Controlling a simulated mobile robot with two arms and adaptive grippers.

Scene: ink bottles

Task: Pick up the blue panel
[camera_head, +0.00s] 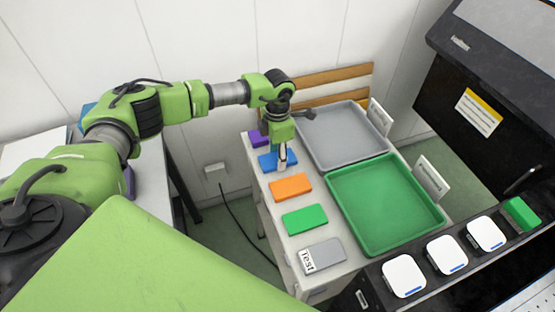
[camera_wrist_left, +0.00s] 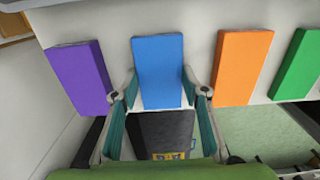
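The blue panel (camera_head: 271,161) lies flat in a row on the narrow white table, between the purple and orange panels. In the left wrist view the blue panel (camera_wrist_left: 158,70) is centred between my two fingers. My left gripper (camera_head: 282,163) points down at the blue panel in the head view. In the left wrist view my left gripper (camera_wrist_left: 160,84) is open, with one fingertip beside each long edge of the panel. I cannot tell whether the fingertips touch it. My right gripper is not in view.
Purple (camera_wrist_left: 78,78), orange (camera_head: 290,188), green (camera_head: 305,219) and grey (camera_head: 328,252) panels share the row. A grey tray (camera_head: 342,136) and a green tray (camera_head: 385,204) stand to the right.

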